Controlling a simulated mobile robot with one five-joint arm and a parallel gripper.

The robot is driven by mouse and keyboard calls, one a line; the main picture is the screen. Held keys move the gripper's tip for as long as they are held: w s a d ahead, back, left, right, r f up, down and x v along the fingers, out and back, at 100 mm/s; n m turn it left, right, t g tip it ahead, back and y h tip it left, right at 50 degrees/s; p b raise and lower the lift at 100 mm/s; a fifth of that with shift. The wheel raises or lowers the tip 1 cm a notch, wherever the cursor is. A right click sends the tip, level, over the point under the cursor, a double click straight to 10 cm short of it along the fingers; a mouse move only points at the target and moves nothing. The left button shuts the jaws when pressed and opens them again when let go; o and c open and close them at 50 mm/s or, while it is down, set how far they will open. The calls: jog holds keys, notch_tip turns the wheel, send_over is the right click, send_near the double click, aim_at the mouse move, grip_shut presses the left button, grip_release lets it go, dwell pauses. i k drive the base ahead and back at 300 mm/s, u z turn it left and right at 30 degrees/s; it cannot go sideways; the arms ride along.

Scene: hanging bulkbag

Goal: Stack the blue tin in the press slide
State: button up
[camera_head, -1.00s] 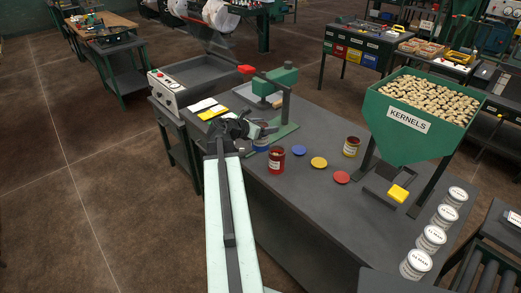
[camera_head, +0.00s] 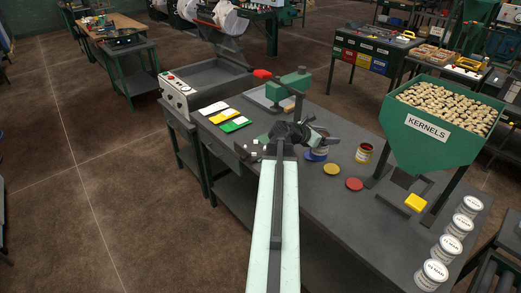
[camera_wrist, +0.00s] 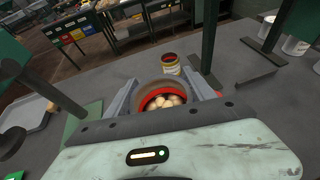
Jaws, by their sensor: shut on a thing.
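My gripper (camera_head: 308,138) is shut on the blue tin (camera_head: 317,154), held over the grey bench; the fingers hide much of it. In the wrist view the tin (camera_wrist: 165,98) sits upright between the fingers, with a reddish inside and pale kernels in it. The green press (camera_head: 290,86), with a red-knobbed lever, stands behind and left of the held tin. Its slide cannot be made out clearly behind my gripper.
A yellow tin (camera_head: 363,153) stands right of my gripper, near a yellow lid (camera_head: 331,168) and a red lid (camera_head: 354,184). The green kernel hopper (camera_head: 437,120) stands farther right. Several white cans (camera_head: 450,245) line the right edge.

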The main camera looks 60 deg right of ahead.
aim_at(255, 149)
jog(key=z, duration=0.05)
jog(key=i, duration=1)
